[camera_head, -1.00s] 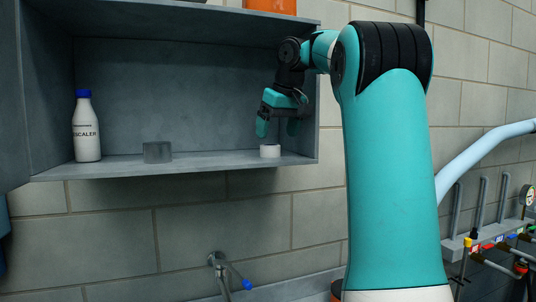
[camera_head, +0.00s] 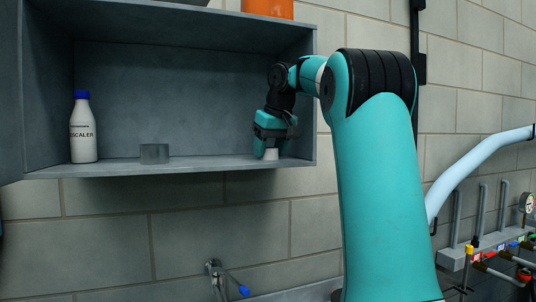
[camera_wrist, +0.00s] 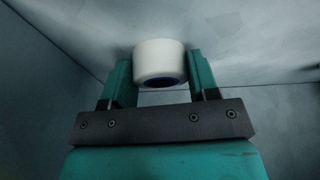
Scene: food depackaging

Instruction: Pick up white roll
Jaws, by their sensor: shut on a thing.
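The white roll (camera_head: 271,154) stands on the cabinet's shelf near its right end. My gripper (camera_head: 270,150) reaches down over it with one finger on each side. In the wrist view the roll (camera_wrist: 159,62) sits between the two teal fingers of my gripper (camera_wrist: 160,75), which are shut on it. A dark blue inner opening shows at the roll's near end. In the head view the fingers partly hide the roll, and I cannot tell whether it is clear of the shelf.
The open grey cabinet (camera_head: 190,170) has a side wall close to the right of my gripper. An orange container (camera_head: 267,8) is on top.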

